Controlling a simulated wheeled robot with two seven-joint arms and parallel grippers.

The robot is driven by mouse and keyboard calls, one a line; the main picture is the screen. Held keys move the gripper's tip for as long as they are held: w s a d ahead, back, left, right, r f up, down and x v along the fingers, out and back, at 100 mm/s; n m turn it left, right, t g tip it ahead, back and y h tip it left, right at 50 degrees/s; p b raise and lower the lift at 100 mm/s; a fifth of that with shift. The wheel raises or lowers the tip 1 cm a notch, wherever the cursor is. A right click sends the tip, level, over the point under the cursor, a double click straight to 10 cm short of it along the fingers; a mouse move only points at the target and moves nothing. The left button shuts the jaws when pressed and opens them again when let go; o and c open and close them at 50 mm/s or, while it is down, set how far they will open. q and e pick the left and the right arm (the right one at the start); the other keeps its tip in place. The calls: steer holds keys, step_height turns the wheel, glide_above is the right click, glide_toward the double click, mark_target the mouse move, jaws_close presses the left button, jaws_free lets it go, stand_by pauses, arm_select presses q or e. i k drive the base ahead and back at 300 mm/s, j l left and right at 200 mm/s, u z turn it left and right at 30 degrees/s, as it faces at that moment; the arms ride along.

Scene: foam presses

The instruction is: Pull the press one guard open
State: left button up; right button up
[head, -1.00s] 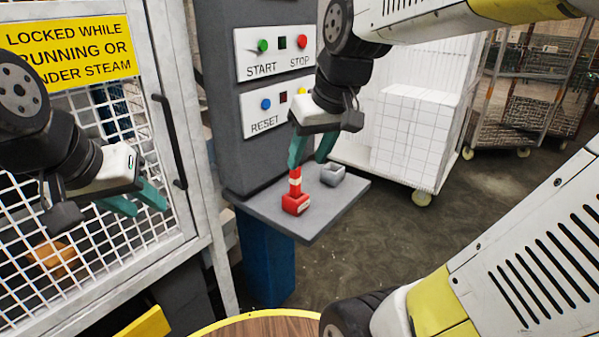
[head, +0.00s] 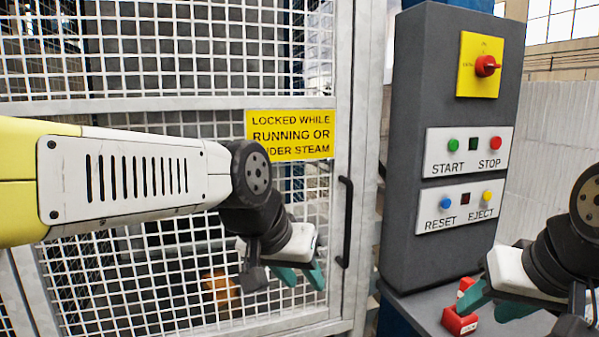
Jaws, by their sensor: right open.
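The press guard is a white-framed mesh door (head: 343,130) with a yellow sign (head: 290,134) reading "LOCKED WHILE RUNNING OR ...NDER STEAM"; it looks shut. Its black vertical bar handle (head: 345,222) is on the right side of the door frame. My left gripper (head: 303,276) has teal fingers spread apart and empty. It appears left of the handle's lower end and below it, in front of the mesh, not touching the handle. My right gripper (head: 492,303) is open at the lower right, over the shelf by the control post.
A dark control post (head: 405,150) with START, STOP, RESET and EJECT buttons and a red knob (head: 486,66) stands right of the door. A red block (head: 460,322) sits on its grey shelf (head: 420,303). An orange object (head: 220,288) shows behind the mesh.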

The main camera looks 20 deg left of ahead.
mark_target(290, 129)
steer(key=k+j+u, duration=0.1)
steer(key=u, duration=0.3)
steer(key=j+u, duration=0.15)
steer(key=u, duration=0.25)
steer(key=j+u, duration=0.2)
steer(key=u, duration=0.15)
steer(key=k, duration=0.05)
